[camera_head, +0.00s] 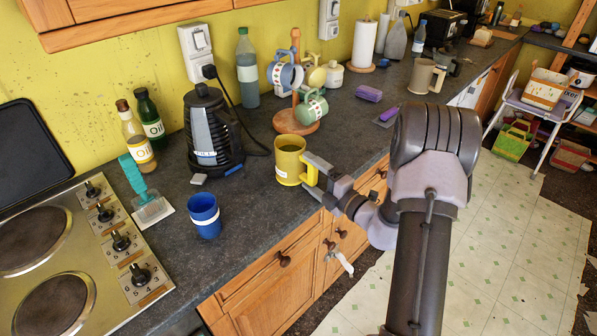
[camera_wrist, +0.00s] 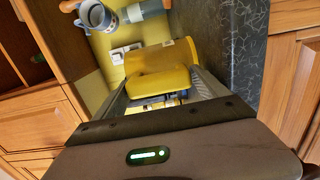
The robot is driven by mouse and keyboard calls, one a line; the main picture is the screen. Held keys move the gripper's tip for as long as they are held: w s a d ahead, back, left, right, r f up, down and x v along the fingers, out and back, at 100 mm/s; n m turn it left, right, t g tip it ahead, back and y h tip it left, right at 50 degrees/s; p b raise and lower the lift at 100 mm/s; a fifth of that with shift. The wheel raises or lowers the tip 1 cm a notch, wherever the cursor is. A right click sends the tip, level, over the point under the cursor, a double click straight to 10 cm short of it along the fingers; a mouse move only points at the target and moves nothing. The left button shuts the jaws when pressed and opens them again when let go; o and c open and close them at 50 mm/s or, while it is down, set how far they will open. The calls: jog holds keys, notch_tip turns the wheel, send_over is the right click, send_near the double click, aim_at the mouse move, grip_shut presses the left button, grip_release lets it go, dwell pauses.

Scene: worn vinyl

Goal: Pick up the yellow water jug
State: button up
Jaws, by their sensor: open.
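The yellow jug (camera_head: 289,163) stands upright on the dark worktop near its front edge, its handle facing right toward my gripper. My gripper (camera_head: 314,172) is open at the handle side of the jug, low over the worktop. In the wrist view the jug (camera_wrist: 182,52) lies straight ahead, its handle (camera_wrist: 158,80) between the two open fingers of my gripper (camera_wrist: 157,84). Whether a finger touches the handle I cannot tell.
A blue cup (camera_head: 204,215) and a black kettle (camera_head: 211,135) stand left of the jug. A wooden mug tree (camera_head: 294,122) with several mugs stands behind it. A purple sponge (camera_head: 369,93) lies farther right. Wooden cupboard doors (camera_head: 268,295) drop below the worktop edge.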

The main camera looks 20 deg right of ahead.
jog(key=shift+w, duration=0.4)
jog(key=c, duration=1.7)
jog(key=shift+r, duration=0.1)
jog(key=shift+r+p, duration=0.3)
notch_tip(320, 180, up, 3)
jog(key=shift+r+p, duration=0.15)
jog(key=shift+p, duration=0.95)
jog(key=s+p, duration=0.1)
jog(key=s, duration=0.4)
jog(key=s+a, duration=0.1)
jog(key=s, duration=0.4)
jog(key=s+a+r+p, duration=0.1)
jog(key=s, duration=0.5)
jog(key=shift+a+p, duration=0.2)
jog(key=shift+p, duration=0.15)
